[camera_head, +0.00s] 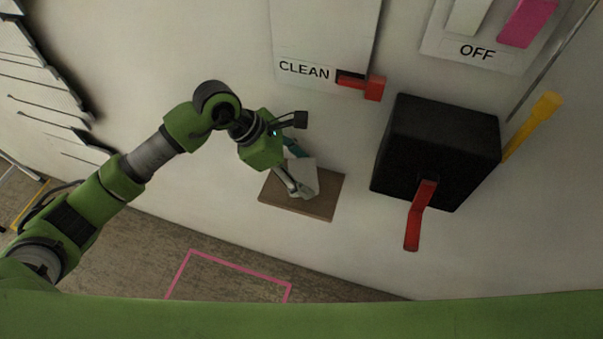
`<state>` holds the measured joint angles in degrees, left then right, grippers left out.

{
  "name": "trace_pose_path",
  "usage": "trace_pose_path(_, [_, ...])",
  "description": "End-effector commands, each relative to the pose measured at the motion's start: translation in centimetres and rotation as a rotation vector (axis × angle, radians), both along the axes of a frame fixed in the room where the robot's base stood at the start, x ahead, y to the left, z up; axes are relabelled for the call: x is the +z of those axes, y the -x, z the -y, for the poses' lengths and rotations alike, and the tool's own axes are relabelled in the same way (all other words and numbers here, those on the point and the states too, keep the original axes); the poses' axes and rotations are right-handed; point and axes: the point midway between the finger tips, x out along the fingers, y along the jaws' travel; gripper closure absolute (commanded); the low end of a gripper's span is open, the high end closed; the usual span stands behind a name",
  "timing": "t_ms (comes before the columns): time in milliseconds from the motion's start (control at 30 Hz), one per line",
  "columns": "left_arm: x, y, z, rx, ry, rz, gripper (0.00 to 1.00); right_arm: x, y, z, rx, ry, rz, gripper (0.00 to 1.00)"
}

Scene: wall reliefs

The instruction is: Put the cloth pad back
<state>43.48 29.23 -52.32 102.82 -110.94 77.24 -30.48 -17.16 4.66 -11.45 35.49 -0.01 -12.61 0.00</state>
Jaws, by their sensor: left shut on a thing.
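A light grey-white cloth pad (305,174) is at a small brown wooden shelf (318,208) on the wall. My left gripper (299,187) is shut on the pad, which sits tilted over the shelf. I cannot tell whether the pad touches the shelf. The gripper's fingers cover part of the pad. My right gripper is not in view.
A white panel marked CLEAN (318,40) with a red latch (375,88) is above the shelf. A black box (440,150) with a red lever (419,215) juts out to the right. A panel marked OFF (477,52) is at upper right. A pink outline (240,268) marks the floor.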

Motion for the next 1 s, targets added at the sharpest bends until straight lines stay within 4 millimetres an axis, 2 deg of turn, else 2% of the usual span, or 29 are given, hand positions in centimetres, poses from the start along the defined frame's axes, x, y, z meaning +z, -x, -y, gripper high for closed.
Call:
trace_pose_path(33, [-0.5,0.3,-0.1,0.001,-0.003,-0.009,0.55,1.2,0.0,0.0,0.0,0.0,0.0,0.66])
trace_pose_path(133, [-1.7,0.3,-0.1,0.001,-0.002,-0.007,0.55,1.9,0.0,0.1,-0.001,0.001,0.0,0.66])
trace_pose_path(233, [-2.5,0.2,-0.1,0.0,-0.002,-0.004,0.55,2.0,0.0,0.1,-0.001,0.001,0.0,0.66])
trace_pose_path(500, [-2.7,0.2,-0.1,0.0,-0.002,-0.002,0.55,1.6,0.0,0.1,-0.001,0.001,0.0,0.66])
trace_pose_path(533, [-2.8,0.2,-0.1,0.0,-0.002,-0.002,0.36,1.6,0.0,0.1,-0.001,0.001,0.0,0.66])
trace_pose_path(567, [-2.7,0.2,-0.1,0.0,-0.002,-0.002,0.31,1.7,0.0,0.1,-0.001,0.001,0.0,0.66])
trace_pose_path(867, [-2.5,0.2,-0.1,0.0,-0.002,-0.002,0.31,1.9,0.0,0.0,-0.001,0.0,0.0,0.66])
trace_pose_path(1000, [-1.7,0.1,-0.9,0.001,-0.002,0.002,0.31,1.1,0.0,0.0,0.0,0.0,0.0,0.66])
